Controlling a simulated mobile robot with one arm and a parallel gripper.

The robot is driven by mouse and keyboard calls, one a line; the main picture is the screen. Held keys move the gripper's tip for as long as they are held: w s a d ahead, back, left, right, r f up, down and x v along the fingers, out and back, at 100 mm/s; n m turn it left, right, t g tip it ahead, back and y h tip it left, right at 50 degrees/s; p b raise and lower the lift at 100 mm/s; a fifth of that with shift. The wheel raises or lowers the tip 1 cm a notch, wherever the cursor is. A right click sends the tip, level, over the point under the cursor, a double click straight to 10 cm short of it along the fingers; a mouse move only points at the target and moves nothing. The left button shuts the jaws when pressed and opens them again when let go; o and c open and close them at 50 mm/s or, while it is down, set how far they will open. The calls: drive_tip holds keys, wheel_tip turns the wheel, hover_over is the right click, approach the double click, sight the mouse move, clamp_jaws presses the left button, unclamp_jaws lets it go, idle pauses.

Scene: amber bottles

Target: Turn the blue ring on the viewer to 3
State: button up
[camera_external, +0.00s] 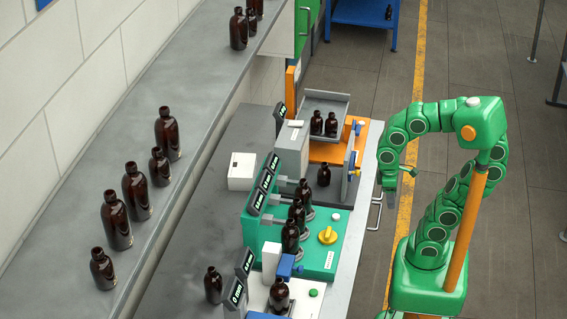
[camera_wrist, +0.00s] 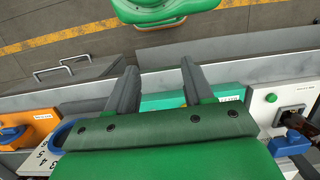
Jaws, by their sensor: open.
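In the wrist view, part of the blue ring (camera_wrist: 61,133) shows at the lower left, beside a white dial face (camera_wrist: 38,160) with black digits, a 3 among them. My gripper covers part of both, and I cannot tell the ring's setting. In the external view, a thin upright panel with a blue part (camera_external: 360,128) stands by the orange station; it looks like the viewer, seen nearly edge-on. My gripper (camera_wrist: 160,78) is open and empty, its two dark fingers apart over the bench's front edge, to the right of the ring. My arm hangs beside the bench in the external view.
The orange station (camera_external: 330,150) holds a grey tray (camera_external: 343,104) with bottles. The green station (camera_external: 325,262) has a yellow knob (camera_external: 327,235) and bottles. Metal handles (camera_wrist: 78,63) stick out at the bench front. More amber bottles (camera_external: 138,192) line the back shelf. The aisle floor is clear.

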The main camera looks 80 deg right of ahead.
drive_tip(key=w+d+m+t+y, duration=0.5)
drive_tip(key=w+d+y, duration=0.6)
drive_tip(key=d+y, duration=0.1)
drive_tip(key=s+d+m+t, duration=0.2)
drive_tip(key=d+t, duration=0.3)
drive_tip(key=d, duration=0.4)
drive_tip(key=s+d+m+t, duration=0.2)
drive_tip(key=d+t, duration=0.3)
drive_tip(key=d, duration=0.3)
wheel_tip(320, 180, down, 10)
drive_tip(key=x, duration=0.8)
drive_tip(key=shift+w+y, duration=0.2)
drive_tip(key=shift+y, duration=0.1)
